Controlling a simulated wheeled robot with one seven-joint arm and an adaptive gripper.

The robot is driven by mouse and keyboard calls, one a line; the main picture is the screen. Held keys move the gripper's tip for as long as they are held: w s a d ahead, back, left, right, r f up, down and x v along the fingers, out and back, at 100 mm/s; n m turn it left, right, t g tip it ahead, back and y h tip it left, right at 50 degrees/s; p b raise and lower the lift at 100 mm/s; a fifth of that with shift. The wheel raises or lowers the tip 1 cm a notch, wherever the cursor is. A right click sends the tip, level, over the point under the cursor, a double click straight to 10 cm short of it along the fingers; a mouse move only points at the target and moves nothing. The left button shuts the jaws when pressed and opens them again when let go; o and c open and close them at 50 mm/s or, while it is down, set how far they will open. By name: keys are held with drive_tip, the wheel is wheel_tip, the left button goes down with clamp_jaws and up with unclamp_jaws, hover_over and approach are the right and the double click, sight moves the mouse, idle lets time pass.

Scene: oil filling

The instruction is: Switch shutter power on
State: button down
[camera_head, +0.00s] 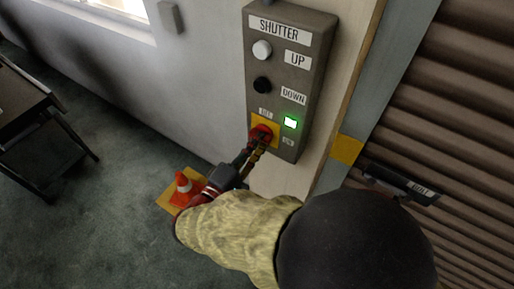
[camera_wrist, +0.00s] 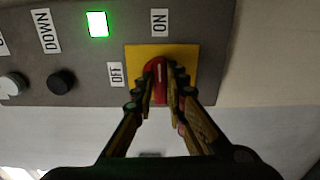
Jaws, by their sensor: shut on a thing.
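The grey shutter control box (camera_head: 283,75) hangs on the wall with UP and DOWN buttons and a lit green lamp (camera_head: 290,122), also bright in the wrist view (camera_wrist: 97,24). Below, on a yellow plate (camera_wrist: 188,59), sits the red rotary switch (camera_head: 262,132). My gripper (camera_head: 257,145) is shut on the switch, one finger on each side in the wrist view (camera_wrist: 160,90). In the wrist view, the red grip (camera_wrist: 156,70) stands upright, in line with the ON label (camera_wrist: 160,22); the OFF label (camera_wrist: 116,74) is to its left.
A brown roller shutter (camera_head: 450,90) fills the right side, with a dark handle bar (camera_head: 400,186) on it. An orange cone (camera_head: 184,188) stands on the floor below the box. A dark table (camera_head: 22,105) is at the left.

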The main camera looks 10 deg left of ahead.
drive_tip(key=shift+m+b, duration=0.3)
drive_tip(key=c, duration=1.9)
unclamp_jaws()
drive_tip(key=shift+o, duration=0.5)
drive_tip(key=v, duration=1.2)
drive_tip(key=shift+f, duration=0.1)
